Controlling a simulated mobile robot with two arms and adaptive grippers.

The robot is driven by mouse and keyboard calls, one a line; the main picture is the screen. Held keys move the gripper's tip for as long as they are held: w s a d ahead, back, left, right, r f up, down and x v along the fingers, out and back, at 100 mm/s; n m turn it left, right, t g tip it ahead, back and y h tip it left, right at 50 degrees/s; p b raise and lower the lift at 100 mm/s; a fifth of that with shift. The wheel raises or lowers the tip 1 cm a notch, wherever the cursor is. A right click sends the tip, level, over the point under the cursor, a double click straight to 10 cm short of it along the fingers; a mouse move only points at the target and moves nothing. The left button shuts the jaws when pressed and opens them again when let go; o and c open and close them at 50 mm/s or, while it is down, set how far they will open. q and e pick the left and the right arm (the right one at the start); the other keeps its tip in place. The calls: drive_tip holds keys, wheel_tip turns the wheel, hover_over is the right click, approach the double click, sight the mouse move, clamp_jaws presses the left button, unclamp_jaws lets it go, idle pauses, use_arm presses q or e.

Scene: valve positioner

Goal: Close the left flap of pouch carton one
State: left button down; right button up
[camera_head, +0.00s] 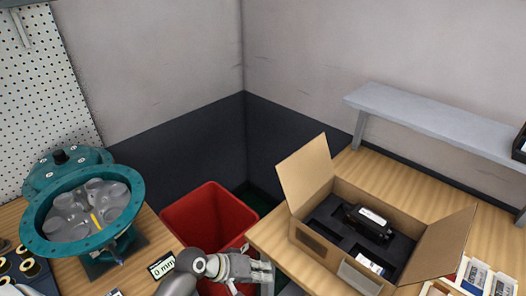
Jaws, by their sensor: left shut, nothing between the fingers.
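An open cardboard carton (318,247) stands on the wooden table at the right. Its left flap (305,173) stands up, leaning outward, and its right flap (438,246) is spread out to the right. Inside is dark foam with a black device (368,225) and a smaller white-labelled item (371,265). My left gripper (262,272) is shut and empty at the bottom centre, left of the carton and apart from it, below the left flap in the picture. My right gripper is not in view.
A red bin (208,218) stands between the two tables, behind my left arm. A teal valve housing (40,222) is on the left table. A grey raised shelf (440,120) runs behind the carton. Several packets (475,277) lie at the lower right.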

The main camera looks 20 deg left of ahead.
use_arm(q)
drive_tip(key=shift+n+t+h, duration=0.5)
drive_tip(key=shift+t+h, duration=0.1)
drive_tip(key=w+r, duration=0.2)
drive_tip(key=r, duration=0.3)
drive_tip(key=shift+w+a+r, duration=0.15)
drive_tip(key=shift+w+a, duration=0.2)
drive_tip(key=shift+w, duration=0.05)
drive_tip(key=w+a+r+n+t+h, duration=0.2)
drive_tip(key=w+a+r+n+t, duration=0.75)
drive_tip(key=r, duration=0.65)
drive_tip(key=w+d+r+g+p, duration=0.1)
drive_tip(key=w+d+p, duration=0.4)
drive_tip(key=w, duration=0.5)
drive_tip(key=shift+d+r+n+p, duration=0.35)
drive_tip(key=shift+d+r+p, duration=0.05)
drive_tip(key=shift+d+r, duration=0.4)
drive_tip(key=shift+g, duration=0.25)
drive_tip(key=shift+r, duration=0.1)
